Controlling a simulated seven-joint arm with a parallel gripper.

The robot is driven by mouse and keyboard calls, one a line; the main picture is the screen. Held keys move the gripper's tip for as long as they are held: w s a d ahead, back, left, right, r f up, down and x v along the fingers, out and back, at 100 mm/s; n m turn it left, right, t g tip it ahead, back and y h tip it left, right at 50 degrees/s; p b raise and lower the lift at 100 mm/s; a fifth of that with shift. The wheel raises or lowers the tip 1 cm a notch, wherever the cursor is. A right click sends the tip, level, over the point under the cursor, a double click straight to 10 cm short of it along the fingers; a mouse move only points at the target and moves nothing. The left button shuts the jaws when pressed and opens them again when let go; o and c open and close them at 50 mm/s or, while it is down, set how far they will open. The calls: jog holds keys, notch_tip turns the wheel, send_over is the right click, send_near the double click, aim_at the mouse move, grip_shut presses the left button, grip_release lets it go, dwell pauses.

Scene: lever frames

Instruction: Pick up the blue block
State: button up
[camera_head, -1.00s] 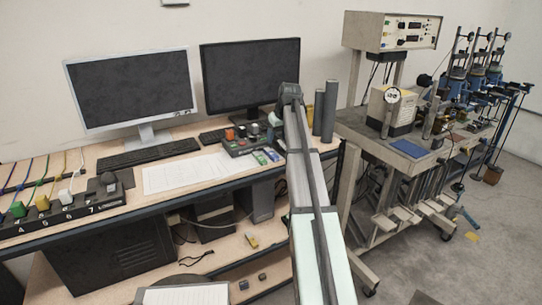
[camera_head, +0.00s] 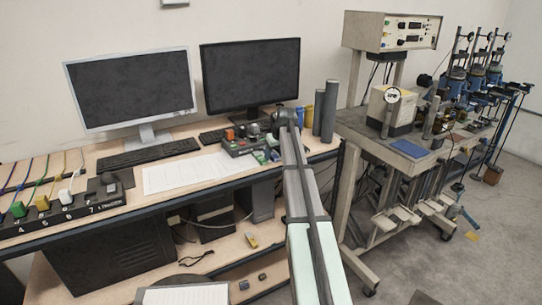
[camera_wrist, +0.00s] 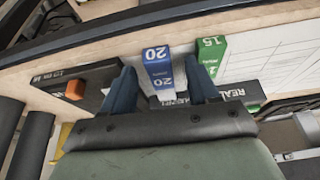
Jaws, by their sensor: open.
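My gripper (camera_wrist: 164,77) is open, one finger on each side of the block's picture, with gaps on both sides. I cannot tell how far down the fingers reach. A green block (camera_wrist: 210,56) marked 15 stands just right of the right finger. In the head view the blue block (camera_head: 274,155) is partly hidden by my arm, beside the green block (camera_head: 260,157); my fingers are hidden there.
White paper sheets (camera_head: 185,172) lie left of the blocks.

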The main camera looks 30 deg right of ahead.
jog(key=shift+f, duration=0.2)
grip_shut()
dwell(0.4)
